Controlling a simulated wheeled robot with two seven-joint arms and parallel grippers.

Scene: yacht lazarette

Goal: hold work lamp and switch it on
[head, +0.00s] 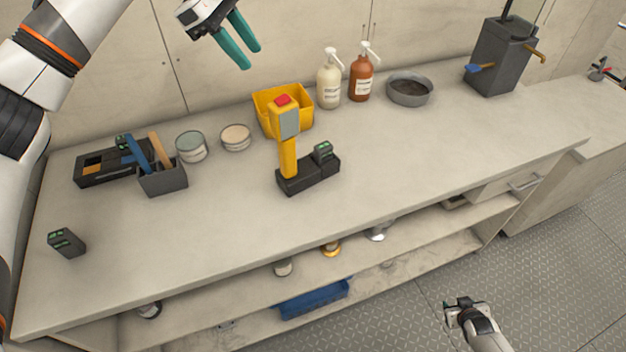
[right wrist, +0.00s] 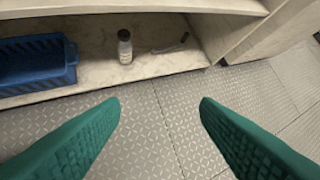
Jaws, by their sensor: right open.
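The work lamp (head: 288,150) stands upright on the bench, with a yellow handle, a yellow head with a grey front panel and a red part on top. Its foot is black, with a dark block with green marks at its right end. My left gripper (head: 251,57) is above the back of the bench, up and left of the lamp. Its teal fingers are apart and empty. My right gripper (head: 463,306) is low in front of the bench, far from the lamp. In the right wrist view its fingers (right wrist: 160,101) are wide apart with only floor between them.
A yellow bin (head: 264,98) stands right behind the lamp. Two pump bottles (head: 329,85) and a grey bowl (head: 409,90) are at the back. Tins (head: 191,147), a tool holder (head: 163,181) and a small dark block (head: 66,243) are left. The bench front is clear.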

